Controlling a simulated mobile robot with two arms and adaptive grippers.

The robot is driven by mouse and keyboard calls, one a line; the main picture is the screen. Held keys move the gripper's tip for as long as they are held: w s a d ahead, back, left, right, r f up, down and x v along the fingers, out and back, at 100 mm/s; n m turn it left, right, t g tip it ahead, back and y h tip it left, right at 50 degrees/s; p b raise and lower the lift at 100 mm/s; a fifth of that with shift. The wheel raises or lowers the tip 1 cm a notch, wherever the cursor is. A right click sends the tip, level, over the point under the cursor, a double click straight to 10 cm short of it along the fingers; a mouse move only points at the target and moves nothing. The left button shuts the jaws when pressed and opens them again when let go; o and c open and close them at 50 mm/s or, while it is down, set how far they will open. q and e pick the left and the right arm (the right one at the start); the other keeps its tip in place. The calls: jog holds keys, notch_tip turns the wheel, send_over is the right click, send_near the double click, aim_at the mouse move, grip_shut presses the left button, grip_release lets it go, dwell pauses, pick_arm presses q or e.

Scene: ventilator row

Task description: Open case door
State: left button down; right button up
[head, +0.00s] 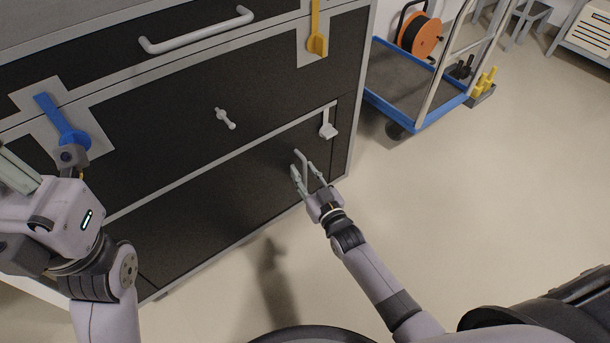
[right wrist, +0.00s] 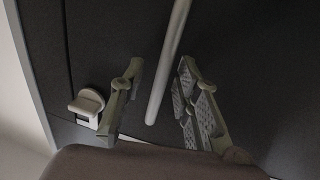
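The case (head: 170,110) is a dark cabinet with grey edges. Its low front panel, the case door (head: 200,215), sits flush and looks closed. An upright grey bar handle (head: 299,155) is near the door's right end, and the bar also shows in the right wrist view (right wrist: 169,60). My right gripper (head: 307,172) is open, with its fingers on either side of the bar. In the right wrist view a gap shows on both sides of the bar. A white latch (head: 328,128) sits above and right of the handle. My left gripper (head: 45,165) is at the left, close to a blue latch (head: 62,122); its fingertips are unclear.
A yellow latch (head: 316,42), a small knob (head: 225,118) and a drawer handle (head: 197,32) stick out from the case front. A blue-edged trolley (head: 405,85) with an orange reel (head: 420,36) stands at the upper right. The floor (head: 480,190) on the right is clear.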

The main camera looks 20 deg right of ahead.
jog(key=shift+c, duration=0.6)
grip_shut()
dwell(0.3)
